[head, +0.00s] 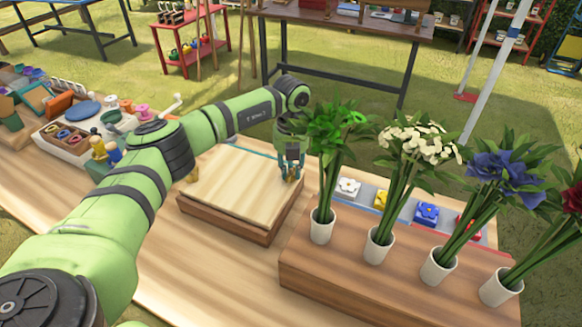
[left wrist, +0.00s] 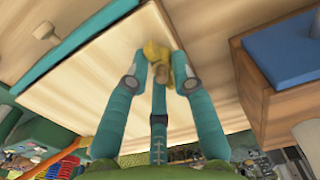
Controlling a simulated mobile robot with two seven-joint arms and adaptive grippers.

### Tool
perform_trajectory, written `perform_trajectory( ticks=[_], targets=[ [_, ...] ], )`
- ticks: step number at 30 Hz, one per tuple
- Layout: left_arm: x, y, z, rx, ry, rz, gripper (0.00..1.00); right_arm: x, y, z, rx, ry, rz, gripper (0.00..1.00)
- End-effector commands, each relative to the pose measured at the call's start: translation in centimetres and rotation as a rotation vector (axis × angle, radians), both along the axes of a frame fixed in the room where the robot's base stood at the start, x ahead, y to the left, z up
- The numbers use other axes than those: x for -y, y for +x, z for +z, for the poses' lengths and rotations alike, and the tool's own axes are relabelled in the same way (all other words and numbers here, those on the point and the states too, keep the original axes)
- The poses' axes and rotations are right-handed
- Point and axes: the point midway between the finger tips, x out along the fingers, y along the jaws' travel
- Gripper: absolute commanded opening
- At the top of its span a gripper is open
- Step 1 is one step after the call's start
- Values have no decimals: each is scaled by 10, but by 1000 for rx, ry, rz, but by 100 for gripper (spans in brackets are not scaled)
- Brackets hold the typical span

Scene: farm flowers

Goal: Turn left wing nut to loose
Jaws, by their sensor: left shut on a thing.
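The wooden press (head: 240,190), a pale board on a darker base, lies on the table in the middle of the head view. My left gripper (head: 290,174) points down at the press's right end. It is shut on a brass-yellow wing nut (left wrist: 157,50), which sits between its teal fingers (left wrist: 160,76) in the left wrist view. In the head view only a small yellowish bit of this nut shows below the fingers. Another small brass-coloured wing nut (head: 192,174) shows at the press's left side, partly behind my arm. My right gripper is not in view.
White cups with green, white, blue and red flowers stand on a wooden riser (head: 350,280) just right of the press. The green foliage (head: 335,130) is close to my left gripper. Coloured flower tiles (head: 382,199) lie behind the cups. A craft tray (head: 85,145) stands at left.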

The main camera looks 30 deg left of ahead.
Motion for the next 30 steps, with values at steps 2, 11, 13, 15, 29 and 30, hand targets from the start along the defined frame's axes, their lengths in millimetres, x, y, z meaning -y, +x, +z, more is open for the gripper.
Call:
perform_trajectory(
  ticks=[2, 11, 13, 15, 29, 30],
  targets=[
    [2, -3, -3, -12, -1, 68, 0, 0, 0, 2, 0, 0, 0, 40],
    [3, -3, -3, -13, -1, 352, 0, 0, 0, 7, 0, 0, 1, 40],
    [3, -3, -3, -12, -1, 419, 0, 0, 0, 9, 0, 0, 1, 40],
    [3, -3, -3, -12, 0, 485, 0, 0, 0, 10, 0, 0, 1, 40],
    [4, -2, -2, -10, -1, 920, 0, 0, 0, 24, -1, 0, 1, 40],
    [4, -2, -2, -10, -1, 958, 0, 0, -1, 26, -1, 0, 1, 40]
  ],
)
